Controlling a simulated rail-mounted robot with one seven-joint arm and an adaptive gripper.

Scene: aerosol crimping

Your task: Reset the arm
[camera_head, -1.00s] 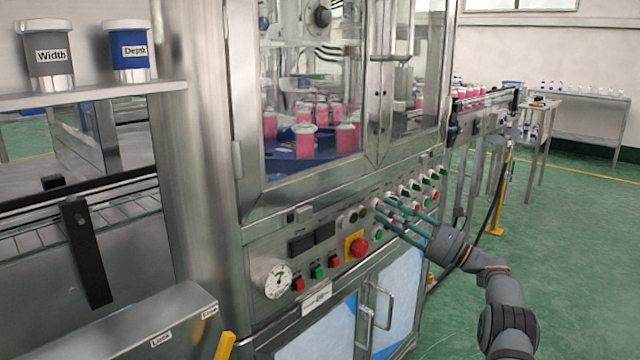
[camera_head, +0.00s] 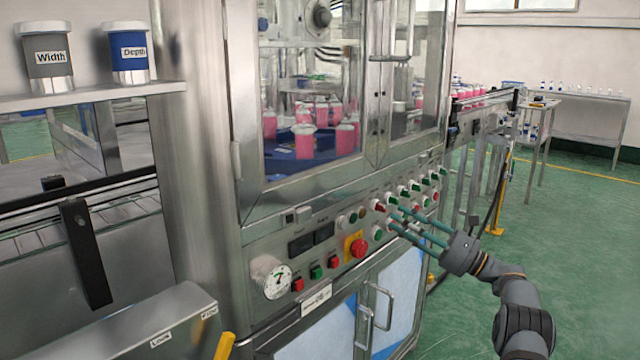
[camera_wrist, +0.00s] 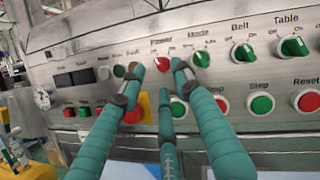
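My gripper (camera_head: 392,216) is in front of the control panel (camera_head: 334,225) of the steel machine, its long green fingers pointing at the knobs. In the wrist view my gripper (camera_wrist: 159,80) has its fingertips spread apart, with nothing between them. The red Power knob (camera_wrist: 162,64) shows between the fingertips and behind them. The green Mode knob (camera_wrist: 201,58) is just right of the right finger. Whether any fingertip touches the panel I cannot tell.
The red emergency button (camera_head: 359,248) is left of my gripper. Belt (camera_wrist: 243,52) and Table (camera_wrist: 294,46) knobs are to its right. Cabinet door handles (camera_head: 366,312) stick out below the panel. Green floor (camera_head: 575,240) is open at the right, before a small table (camera_head: 541,104).

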